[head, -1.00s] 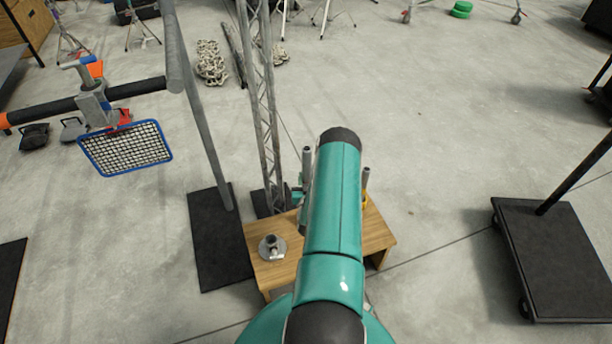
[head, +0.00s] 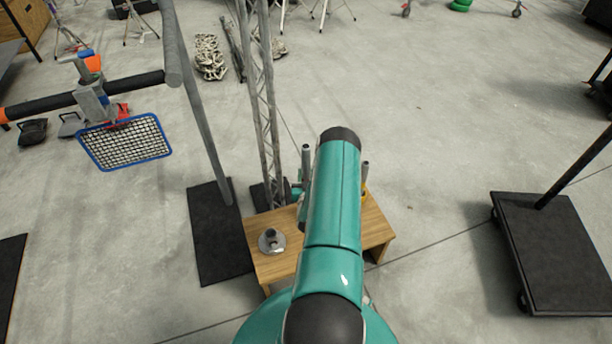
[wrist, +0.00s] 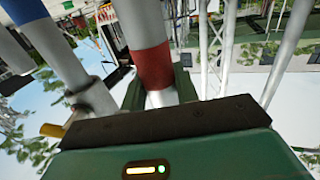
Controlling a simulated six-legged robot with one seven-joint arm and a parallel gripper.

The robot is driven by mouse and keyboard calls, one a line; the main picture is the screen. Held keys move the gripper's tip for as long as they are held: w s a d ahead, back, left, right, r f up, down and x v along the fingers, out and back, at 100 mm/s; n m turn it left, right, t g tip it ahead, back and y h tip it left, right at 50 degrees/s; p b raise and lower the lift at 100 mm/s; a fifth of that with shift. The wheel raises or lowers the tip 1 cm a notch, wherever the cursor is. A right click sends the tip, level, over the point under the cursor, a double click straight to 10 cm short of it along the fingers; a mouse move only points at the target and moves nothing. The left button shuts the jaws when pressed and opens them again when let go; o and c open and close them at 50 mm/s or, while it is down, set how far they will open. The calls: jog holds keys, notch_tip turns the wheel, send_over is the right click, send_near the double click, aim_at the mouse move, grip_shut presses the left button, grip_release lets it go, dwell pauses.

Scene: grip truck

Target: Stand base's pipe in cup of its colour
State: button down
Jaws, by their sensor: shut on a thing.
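In the wrist view my gripper (wrist: 158,100) is shut on a grey pipe with a red band (wrist: 152,66). Another grey pipe with a blue band (wrist: 60,55) stands to its left. A small yellow part (wrist: 52,130) shows at the left edge of the gripper. In the head view a round silver base (head: 271,242) with a short dark-mouthed socket sits on the left of the wooden table (head: 285,222). A thin grey pipe (head: 306,163) shows just left of my arm. Another grey pipe (head: 365,174) shows to its right, by a yellow cup (head: 364,194). My arm hides the table's middle and my gripper there.
A black-based stand (head: 215,235) and a lattice tower (head: 266,120) rise close to the table's left and back. A blue-framed mesh (head: 126,142) hangs at the left. A black wheeled platform (head: 556,240) stands at the right. Floor between table and platform is clear.

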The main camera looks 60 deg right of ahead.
jog(key=shift+f, duration=4.2)
jog(key=c, duration=1)
grip_release()
jog(key=shift+o, duration=0.2)
